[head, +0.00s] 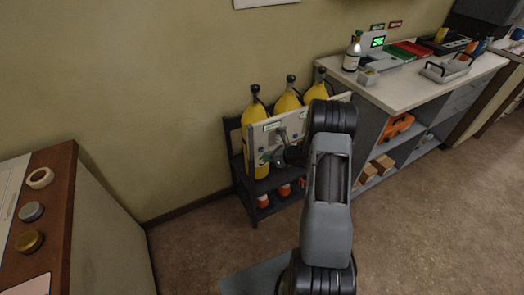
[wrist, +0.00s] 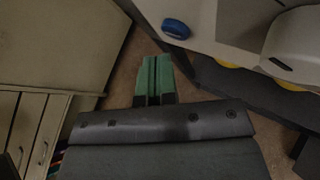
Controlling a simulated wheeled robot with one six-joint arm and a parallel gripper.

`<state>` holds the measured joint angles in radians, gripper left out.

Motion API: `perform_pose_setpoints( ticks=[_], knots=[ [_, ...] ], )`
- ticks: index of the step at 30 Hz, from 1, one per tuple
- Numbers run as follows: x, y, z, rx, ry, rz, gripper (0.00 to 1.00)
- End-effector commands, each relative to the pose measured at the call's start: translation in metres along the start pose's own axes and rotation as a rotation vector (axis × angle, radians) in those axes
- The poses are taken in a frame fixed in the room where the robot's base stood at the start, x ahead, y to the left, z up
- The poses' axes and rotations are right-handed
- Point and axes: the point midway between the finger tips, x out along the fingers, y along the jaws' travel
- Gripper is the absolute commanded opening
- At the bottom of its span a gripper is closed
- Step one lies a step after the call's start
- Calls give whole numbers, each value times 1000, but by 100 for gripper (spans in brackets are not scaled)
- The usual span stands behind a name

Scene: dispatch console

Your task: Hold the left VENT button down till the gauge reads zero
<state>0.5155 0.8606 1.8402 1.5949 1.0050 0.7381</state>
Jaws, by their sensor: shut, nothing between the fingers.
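A pale upright panel (head: 256,139) stands in front of yellow cylinders on a dark rack. It carries small green labels too small to read. My gripper (head: 268,157) is in front of the panel's left part, and my arm covers its right part. In the wrist view the green fingertips (wrist: 157,76) are shut together with nothing between them. A blue round button (wrist: 176,28) on the panel shows just up and right of the fingertips, apart from them. I cannot read whether it is the left VENT button. A pale rounded housing (wrist: 293,45) sits farther right; no gauge reading is visible.
Yellow cylinders (head: 288,101) stand on the dark rack (head: 240,178), with orange-and-white items on its lower shelf. A counter (head: 400,92) with a bottle (head: 352,53) and trays is to the right. Floor between is clear.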

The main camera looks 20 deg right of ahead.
Motion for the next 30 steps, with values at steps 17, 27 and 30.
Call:
perform_pose_setpoints(
  ticks=[17, 27, 30],
  knots=[
    [6, -4, 4, 0, 0, 0, 0],
    [6, -4, 4, 0, 0, 0, 0],
    [7, -5, 5, 0, 0, 0, 0]
  ],
)
